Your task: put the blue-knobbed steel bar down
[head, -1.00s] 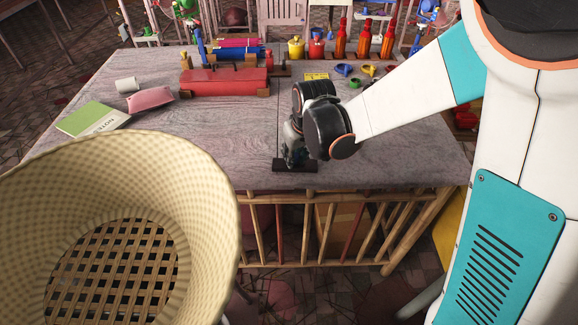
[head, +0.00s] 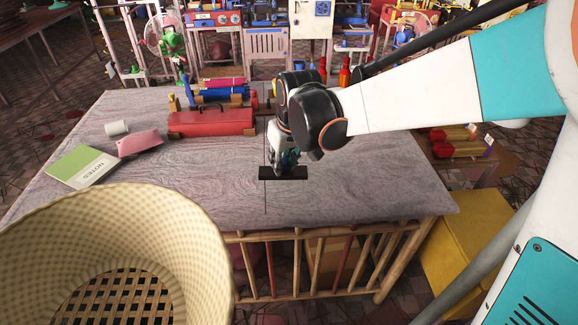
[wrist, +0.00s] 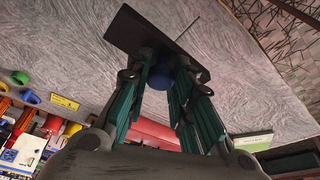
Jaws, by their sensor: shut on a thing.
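My gripper (head: 284,162) points down over the front middle of the wooden table. In the wrist view its green-padded fingers (wrist: 166,70) are shut on the round blue knob (wrist: 161,76) of the steel bar. The bar (head: 298,173) is a flat dark block and shows just below the fingers in the head view. In the wrist view the bar (wrist: 145,38) lies past the fingertips, over the tabletop. I cannot tell whether its underside touches the table. The fingers partly hide the knob.
The grey tabletop (head: 190,195) is bare around the bar. A red extruder (head: 210,123) stands behind, left of my arm. A pink pouch (head: 140,143), a white cup (head: 117,128) and a green notebook (head: 82,167) lie at the left.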

